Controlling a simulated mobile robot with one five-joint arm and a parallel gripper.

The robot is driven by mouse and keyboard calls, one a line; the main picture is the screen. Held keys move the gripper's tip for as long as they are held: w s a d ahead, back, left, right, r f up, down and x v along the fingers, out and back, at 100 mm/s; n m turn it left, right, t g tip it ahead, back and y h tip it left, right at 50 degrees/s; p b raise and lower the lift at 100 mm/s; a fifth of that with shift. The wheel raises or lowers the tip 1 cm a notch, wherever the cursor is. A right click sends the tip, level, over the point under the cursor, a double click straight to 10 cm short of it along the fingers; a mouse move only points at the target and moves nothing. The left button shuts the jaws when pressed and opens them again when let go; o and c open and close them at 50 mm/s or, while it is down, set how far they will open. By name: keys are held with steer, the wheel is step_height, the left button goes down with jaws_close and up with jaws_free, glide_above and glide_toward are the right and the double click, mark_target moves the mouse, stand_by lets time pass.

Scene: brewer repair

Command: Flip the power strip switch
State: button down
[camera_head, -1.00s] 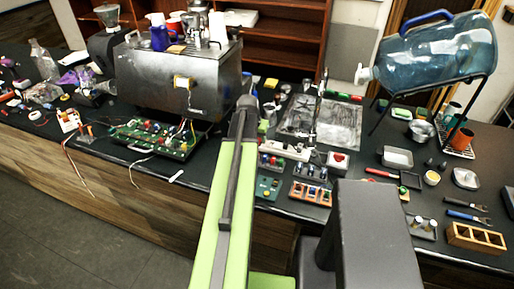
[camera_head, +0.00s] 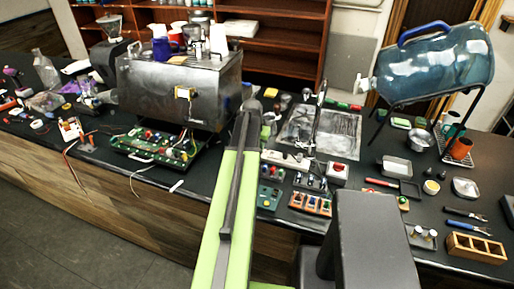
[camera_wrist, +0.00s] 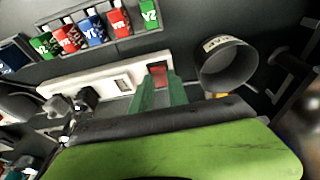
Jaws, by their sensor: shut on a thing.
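The white power strip (camera_wrist: 92,86) lies across the middle of the wrist view. Its red switch (camera_wrist: 158,72) is at the strip's right end, and dark plugs sit in its left end. My gripper (camera_wrist: 160,90) has two green fingers closed at the red switch, one on each side of it. The fingers partly cover that end of the strip, so the switch's tilt cannot be told. In the head view the power strip (camera_head: 286,159) lies on the dark counter just right of my arm, which hides the gripper's fingertips.
A grey cup (camera_wrist: 228,67) stands close right of my fingers. A tray (camera_wrist: 97,35) of coloured labelled blocks lies beyond the strip. The metal brewer (camera_head: 180,90) and open circuit board (camera_head: 155,145) are left of my arm. A sink (camera_head: 322,133) is behind the strip.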

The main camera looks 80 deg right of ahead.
steer(key=shift+d+r+y, duration=0.1)
steer(key=shift+d+y, duration=0.3)
steer(key=shift+a+y, duration=0.15)
steer(key=shift+y, duration=0.25)
steer(key=c, duration=1.3)
jaws_free()
steer(key=r+p, duration=0.5)
steer(key=a+r+p, duration=0.1)
steer(key=r+p, duration=0.5)
steer(key=a+r+p, duration=0.1)
steer(key=r+p, duration=0.5)
steer(key=shift+w+a, duration=0.15)
steer(key=shift+w, duration=0.05)
